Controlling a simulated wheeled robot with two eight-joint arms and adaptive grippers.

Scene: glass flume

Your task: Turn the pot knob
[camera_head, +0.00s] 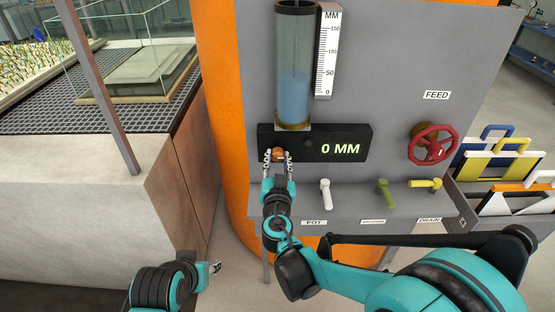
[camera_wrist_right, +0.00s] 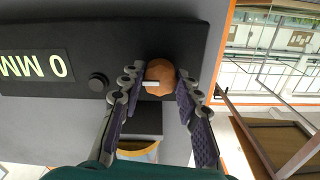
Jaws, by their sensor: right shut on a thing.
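An orange-brown round knob (camera_head: 278,153) with a pale pointer line sits at the left end of the black display box (camera_head: 350,134), which reads 0 MM. My right gripper (camera_head: 278,162) has its fingers on both sides of this knob and is shut on it. In the right wrist view the knob (camera_wrist_right: 159,72) lies between the two fingers (camera_wrist_right: 158,86), with its pale line pointing left. A POT label (camera_head: 313,222) is on the ledge below, near a white lever valve (camera_head: 326,193). My left gripper (camera_head: 212,267) is low at the left, away from the panel, its opening unclear.
A clear cylinder (camera_head: 295,60) with blue liquid and an MM scale (camera_head: 328,55) stands above the box. A small black button (camera_wrist_right: 97,82) is beside the knob. A green valve (camera_head: 386,192), yellow valve (camera_head: 425,184) and red FEED wheel (camera_head: 432,145) are to the right.

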